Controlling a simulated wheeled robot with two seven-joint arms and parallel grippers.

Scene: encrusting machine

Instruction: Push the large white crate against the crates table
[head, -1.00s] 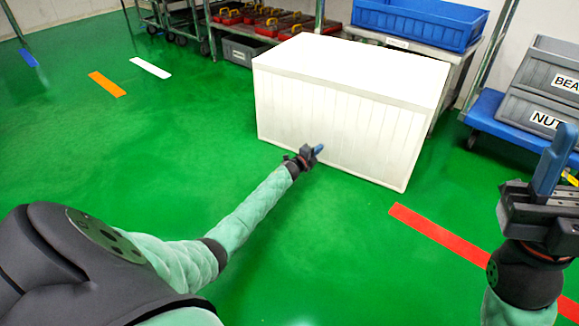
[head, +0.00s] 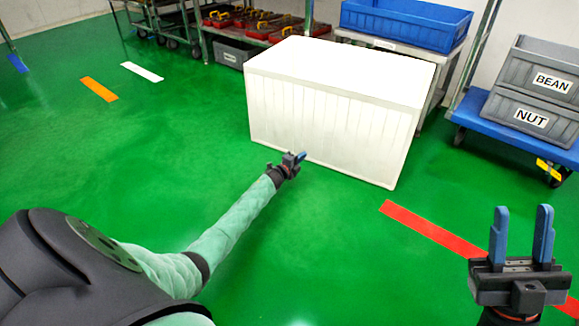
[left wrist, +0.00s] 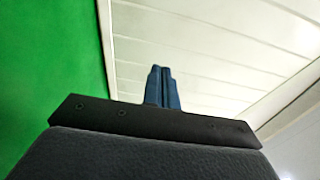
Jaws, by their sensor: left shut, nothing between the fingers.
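The large white crate (head: 330,118) stands on the green floor in the upper middle of the head view, close in front of a grey table (head: 437,88) that holds a blue bin. The crate hides most of that table, so I cannot tell whether they touch. My left gripper (head: 299,157) is shut and empty at the lower part of the crate's near side; contact is unclear. In the left wrist view its blue fingers (left wrist: 162,88) are together before the crate's ribbed white wall (left wrist: 200,60). My right gripper (head: 522,232) is open and empty at the lower right, far from the crate.
A blue bin (head: 405,22) sits on the table behind the crate. A blue cart (head: 490,128) with grey BEAN and NUT bins (head: 540,80) stands at right. A shelf with red crates (head: 275,28) is behind. Green floor (head: 150,150) is free at left.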

